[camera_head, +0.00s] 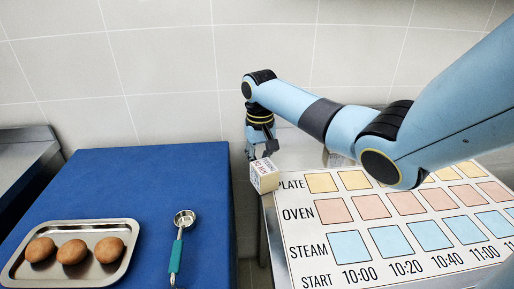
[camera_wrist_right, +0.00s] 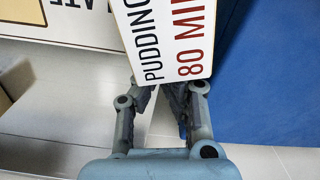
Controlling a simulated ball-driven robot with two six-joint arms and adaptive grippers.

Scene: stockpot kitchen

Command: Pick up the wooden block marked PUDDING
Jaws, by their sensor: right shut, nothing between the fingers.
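The PUDDING block (camera_wrist_right: 150,30) is white-faced with black and red print, "PUDDING" and "80 MI…", in the right wrist view. In the head view a small pale block (camera_head: 264,177) with print sits tilted at the left edge of the lettered board, just below my right gripper (camera_head: 262,152). In the wrist view my right gripper (camera_wrist_right: 160,88) has its fingers drawn together at the block's lower edge. It is shut with nothing between the fingers; the fingertips are partly hidden by the block. My left gripper is in neither view.
The lettered board (camera_head: 300,258) with rows PLATE, OVEN and STEAM lies at right. A blue worktop (camera_head: 150,185) at left holds a metal tray (camera_head: 125,262) with brown round items and a green-handled ladle (camera_head: 176,255). A floor gap separates worktop and board. A tiled wall stands behind.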

